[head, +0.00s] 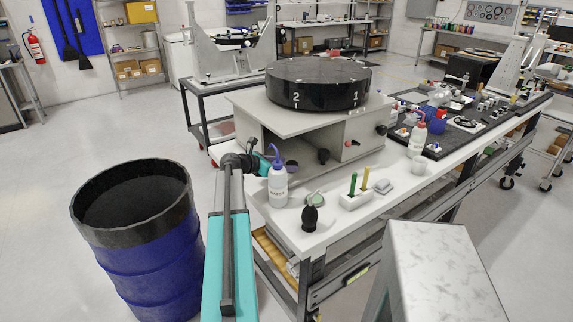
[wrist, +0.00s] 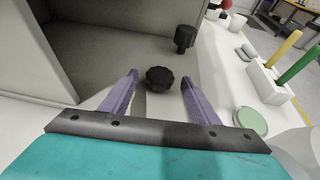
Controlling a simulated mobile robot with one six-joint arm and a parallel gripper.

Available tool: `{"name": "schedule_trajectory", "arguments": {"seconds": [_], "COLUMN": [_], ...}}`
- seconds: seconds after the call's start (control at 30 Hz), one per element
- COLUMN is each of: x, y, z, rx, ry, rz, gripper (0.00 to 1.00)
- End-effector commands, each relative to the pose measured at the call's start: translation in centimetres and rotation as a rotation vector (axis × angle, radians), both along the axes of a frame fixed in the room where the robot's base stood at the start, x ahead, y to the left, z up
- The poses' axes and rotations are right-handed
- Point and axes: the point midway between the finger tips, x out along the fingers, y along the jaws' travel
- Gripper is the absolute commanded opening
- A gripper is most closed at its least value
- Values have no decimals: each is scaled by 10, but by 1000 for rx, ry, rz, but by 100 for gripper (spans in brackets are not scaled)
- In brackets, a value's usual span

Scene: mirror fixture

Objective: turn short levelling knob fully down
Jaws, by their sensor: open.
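In the wrist view a short black lobed knob (wrist: 159,79) lies between the tips of my two purple fingers. My gripper (wrist: 160,80) is open, with a visible gap on each side of the knob. A taller black knob (wrist: 185,38) stands behind it and to the right; it also shows on the grey fixture in the head view (head: 323,156). In the head view my gripper (head: 284,162) is at the fixture's left front, partly hidden by a white wash bottle, and I cannot make out the short knob there.
The wash bottle (head: 278,185) stands close to my gripper. A black dropper bulb (head: 310,215), a white holder with green and yellow sticks (head: 356,199) and a green dish (wrist: 250,122) are on the white bench. A round black mirror (head: 318,85) sits on the fixture. A blue drum (head: 150,260) stands left.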

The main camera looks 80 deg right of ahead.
Motion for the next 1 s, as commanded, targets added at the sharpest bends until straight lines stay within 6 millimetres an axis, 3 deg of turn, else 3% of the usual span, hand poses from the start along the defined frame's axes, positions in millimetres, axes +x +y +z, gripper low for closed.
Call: {"name": "schedule_trajectory", "arguments": {"seconds": [0.43, 0.7, 0.73, 1.0], "x": [-7, -7, -8, -8], "y": [-6, -6, 1, -5], "z": [-3, -3, -3, -4], "rx": [0, 0, 0, 2], "ry": [0, 0, 0, 0], "rz": [-1, -2, -3, -8], "gripper": [55, 14, 14, 14]}}
